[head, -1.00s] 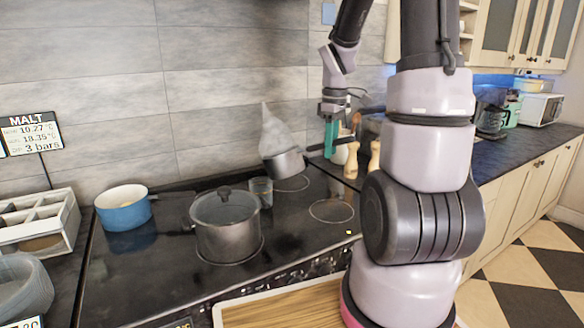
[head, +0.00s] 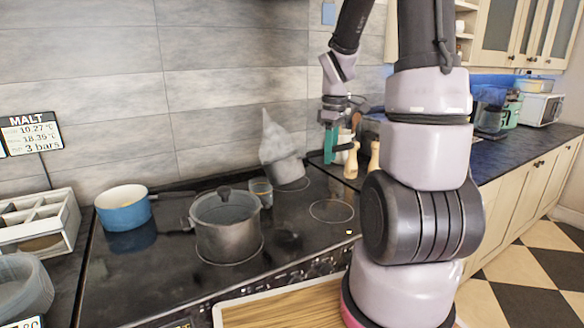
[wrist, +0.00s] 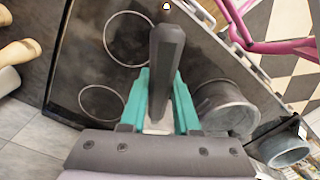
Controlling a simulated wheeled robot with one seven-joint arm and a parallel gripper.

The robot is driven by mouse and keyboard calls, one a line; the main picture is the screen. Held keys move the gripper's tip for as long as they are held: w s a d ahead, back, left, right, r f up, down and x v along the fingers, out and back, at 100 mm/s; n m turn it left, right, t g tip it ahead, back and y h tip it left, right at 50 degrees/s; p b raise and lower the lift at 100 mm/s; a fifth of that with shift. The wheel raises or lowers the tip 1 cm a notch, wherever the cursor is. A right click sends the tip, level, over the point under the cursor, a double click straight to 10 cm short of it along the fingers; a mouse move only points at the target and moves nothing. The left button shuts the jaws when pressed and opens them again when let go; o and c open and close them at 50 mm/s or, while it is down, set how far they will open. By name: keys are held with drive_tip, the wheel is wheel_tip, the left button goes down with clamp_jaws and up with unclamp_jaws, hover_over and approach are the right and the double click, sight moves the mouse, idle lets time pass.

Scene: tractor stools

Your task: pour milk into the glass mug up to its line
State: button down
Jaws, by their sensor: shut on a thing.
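A small grey saucepan (head: 288,171) is at the back of the hob, tilted, with a pale steam-like plume above it. Its contents are hidden. The glass mug (head: 261,192) is small and stands just left of and in front of it, behind the large pot. Its line and fill level are too small to tell. My gripper (head: 331,147) is right of the saucepan. In the wrist view, its teal fingers (wrist: 161,103) are shut on a dark handle (wrist: 166,55). The handle appears to be the saucepan's, but the join is not clear.
A lidded steel pot (head: 228,230) stands on the hob (head: 165,275) in front of the mug, with a blue pan (head: 123,209) to its left. Wooden mills (head: 352,160) stand close to the right of my gripper. The front right of the hob is clear.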

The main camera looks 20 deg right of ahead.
sight(323, 149)
drive_tip(key=shift+f, duration=1.9)
drive_tip(key=shift+r, duration=0.1)
drive_tip(key=shift+g+h, duration=0.7)
drive_tip(key=shift+g, duration=0.2)
drive_tip(key=shift+w+a+r, duration=0.2)
drive_tip(key=shift+w+r, duration=0.05)
drive_tip(key=shift+r, duration=0.4)
drive_tip(key=shift+w+a+r, duration=0.2)
drive_tip(key=shift+r, duration=0.5)
drive_tip(key=shift+w+a+r, duration=0.2)
drive_tip(key=shift+w+r, duration=0.05)
drive_tip(key=shift+r, duration=0.4)
drive_tip(key=shift+w+r, duration=0.1)
drive_tip(key=shift+r, duration=0.1)
drive_tip(key=shift+w+a+r, duration=0.15)
drive_tip(key=shift+r, duration=0.1)
drive_tip(key=shift+w+a+r+g+h, duration=0.15)
drive_tip(key=shift+r+g+h, duration=0.15)
idle(0.5)
drive_tip(key=shift+r, duration=0.15)
